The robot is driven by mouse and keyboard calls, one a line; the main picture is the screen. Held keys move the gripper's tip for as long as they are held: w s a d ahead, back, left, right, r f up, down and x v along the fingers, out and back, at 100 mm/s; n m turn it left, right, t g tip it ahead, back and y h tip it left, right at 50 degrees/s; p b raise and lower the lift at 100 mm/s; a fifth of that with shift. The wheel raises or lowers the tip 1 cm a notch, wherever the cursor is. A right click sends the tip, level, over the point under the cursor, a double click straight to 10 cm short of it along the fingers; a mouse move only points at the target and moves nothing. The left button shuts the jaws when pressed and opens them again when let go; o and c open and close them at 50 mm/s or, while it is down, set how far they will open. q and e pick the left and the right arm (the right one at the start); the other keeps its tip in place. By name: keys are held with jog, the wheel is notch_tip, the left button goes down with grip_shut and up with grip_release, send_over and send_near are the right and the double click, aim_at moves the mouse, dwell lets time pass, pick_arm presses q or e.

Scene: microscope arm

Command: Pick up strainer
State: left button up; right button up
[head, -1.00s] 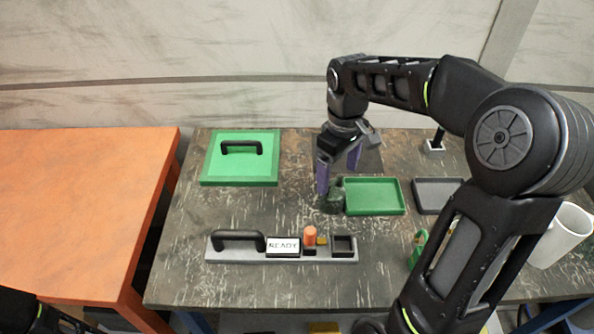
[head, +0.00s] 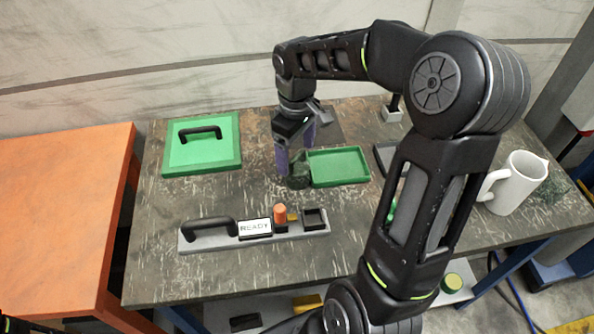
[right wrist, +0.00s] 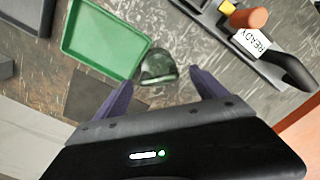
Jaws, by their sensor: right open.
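A small dark green, rounded cup-like thing (head: 299,172), which seems to be the strainer, stands on the dark worn table (head: 215,196) against the left end of a green tray (head: 340,166). It also shows in the right wrist view (right wrist: 157,67), just beyond my fingertips. My right gripper (head: 295,158) points down over it, purple fingers apart. In the right wrist view my right gripper (right wrist: 162,80) is open and empty, with the green thing between the finger lines, nearer the left finger. Whether a finger touches it I cannot tell.
A grey holder (head: 200,241) with a black handle, READY sign and orange knob (head: 280,214) stands in front. A green lid (head: 202,150) lies back left.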

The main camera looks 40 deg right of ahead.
aim_at(297, 166)
jog(key=shift+f, duration=0.1)
notch_tip(297, 166, down, 5)
jog(key=shift+s+d+f+p, duration=0.1)
jog(key=shift+p, duration=0.55)
jog(key=shift+c, duration=0.4)
jog(key=c, duration=1.6)
jog(key=shift+r, duration=0.2)
notch_tip(297, 166, up, 10)
jog(key=shift+f+b, duration=0.1)
jog(key=shift+b, duration=0.55)
